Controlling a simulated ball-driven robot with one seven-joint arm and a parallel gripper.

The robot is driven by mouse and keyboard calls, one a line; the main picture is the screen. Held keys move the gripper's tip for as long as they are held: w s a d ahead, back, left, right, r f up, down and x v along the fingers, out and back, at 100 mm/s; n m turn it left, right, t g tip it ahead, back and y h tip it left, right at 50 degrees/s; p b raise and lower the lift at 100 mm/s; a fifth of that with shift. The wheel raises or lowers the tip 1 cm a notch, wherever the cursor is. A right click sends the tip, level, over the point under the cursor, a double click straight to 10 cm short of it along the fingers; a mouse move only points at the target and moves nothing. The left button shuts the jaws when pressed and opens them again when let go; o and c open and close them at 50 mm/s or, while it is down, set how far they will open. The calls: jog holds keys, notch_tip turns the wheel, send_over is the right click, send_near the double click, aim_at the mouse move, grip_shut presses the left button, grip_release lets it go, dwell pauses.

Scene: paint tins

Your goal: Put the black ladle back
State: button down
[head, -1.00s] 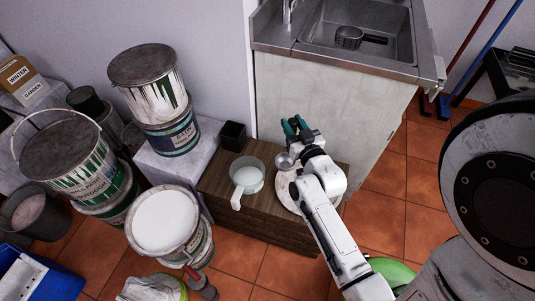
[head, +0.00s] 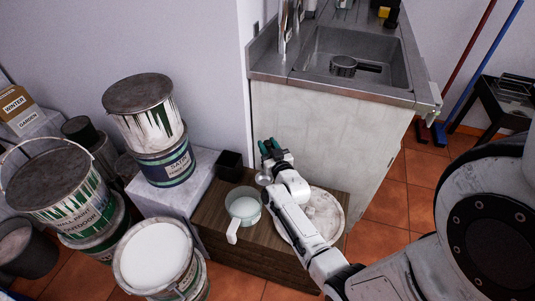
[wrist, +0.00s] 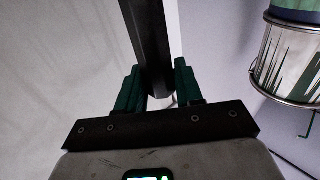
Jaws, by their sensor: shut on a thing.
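My gripper (head: 268,149), with teal fingers, is raised above the back of the wooden cabinet top, in front of the sink unit. In the wrist view my gripper (wrist: 160,88) is closed around a straight black bar, the handle of the black ladle (wrist: 147,40). The handle runs up out of that picture. In the head view a small grey round thing (head: 263,180) shows just below the gripper; I cannot tell whether it is the ladle's bowl. An open black box (head: 230,164) stands left of the gripper at the back of the cabinet.
Stacked paint tins (head: 150,130) stand to the left. A dark-handled metal pot (head: 343,66) lies in the sink (head: 390,45).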

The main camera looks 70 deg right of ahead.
notch_tip(320, 180, down, 3)
jog(key=shift+w+d+b, duration=0.1)
jog(key=shift+w+b, duration=0.05)
jog(key=shift+b, duration=0.3)
jog(key=c, duration=0.7)
grip_release()
jog(key=shift+c, duration=0.2)
jog(key=shift+f, duration=0.1)
jog(key=shift+f, duration=0.15)
jog(key=v, duration=1)
jog(key=w+a+f+n+g+y, duration=0.1)
jog(key=w+a+n+g+y, duration=0.15)
jog(key=a+y, duration=0.45)
jog(key=w+a+f+n+g+y, duration=0.1)
jog(key=a+f+n+g+y, duration=0.15)
jog(key=a, duration=0.85)
jog(key=s+a+r+n+g+y, duration=0.1)
jog(key=s+a+r+g, duration=0.1)
jog(key=s+a, duration=0.3)
jog(key=s+a+r+n+g+y, duration=0.2)
jog(key=s+a+r+g, duration=0.1)
jog(key=s, duration=0.5)
jog(key=shift+s+a+r+n+g, duration=0.3)
jog(key=shift+s+a+r+g, duration=0.1)
jog(key=shift+a+g, duration=0.6)
